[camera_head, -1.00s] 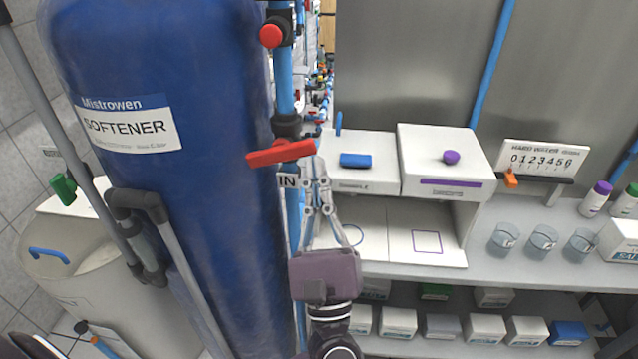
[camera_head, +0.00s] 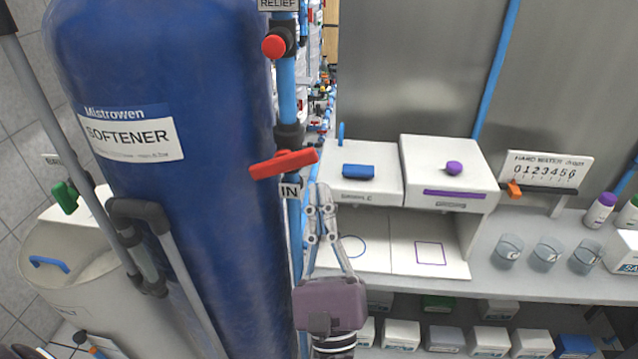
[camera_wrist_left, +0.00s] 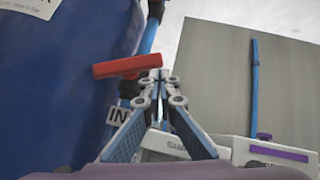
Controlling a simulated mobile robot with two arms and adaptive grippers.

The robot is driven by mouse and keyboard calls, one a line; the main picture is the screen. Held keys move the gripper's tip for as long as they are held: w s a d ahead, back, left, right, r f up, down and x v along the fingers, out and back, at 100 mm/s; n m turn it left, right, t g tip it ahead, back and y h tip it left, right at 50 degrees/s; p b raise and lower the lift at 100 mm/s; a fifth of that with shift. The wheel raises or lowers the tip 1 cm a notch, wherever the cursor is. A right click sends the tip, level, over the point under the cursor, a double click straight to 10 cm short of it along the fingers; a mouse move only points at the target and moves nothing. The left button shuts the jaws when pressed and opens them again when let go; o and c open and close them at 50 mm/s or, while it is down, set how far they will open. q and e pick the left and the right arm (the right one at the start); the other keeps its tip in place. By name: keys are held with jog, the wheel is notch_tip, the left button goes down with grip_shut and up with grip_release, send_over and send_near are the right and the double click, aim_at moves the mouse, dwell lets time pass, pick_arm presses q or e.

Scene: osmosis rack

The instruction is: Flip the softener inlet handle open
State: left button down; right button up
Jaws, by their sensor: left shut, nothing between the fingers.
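The softener inlet handle (camera_head: 284,163) is a red lever on the blue vertical pipe, beside the blue softener tank (camera_head: 190,230). It lies crosswise to the pipe, above the "IN" tag (camera_head: 290,191). It also shows in the left wrist view (camera_wrist_left: 127,66). My left gripper (camera_head: 324,187) is shut and empty, pointing up, just below and right of the lever's right end. In the left wrist view, the closed fingertips (camera_wrist_left: 158,75) appear close to the lever's right end; I cannot tell if they touch. My right gripper is not in view.
A red round knob (camera_head: 274,46) sits higher on the pipe near the "RELIEF" tag. White boxes (camera_head: 447,170) with blue and purple handles stand on the shelf to the right. Beakers (camera_head: 547,253) stand farther right. A grey pipe (camera_head: 180,260) runs in front of the tank.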

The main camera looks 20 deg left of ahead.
pick_arm(q)
jog(key=v, duration=0.9)
jog(key=shift+s, duration=0.25)
jog(key=shift+d, duration=0.1)
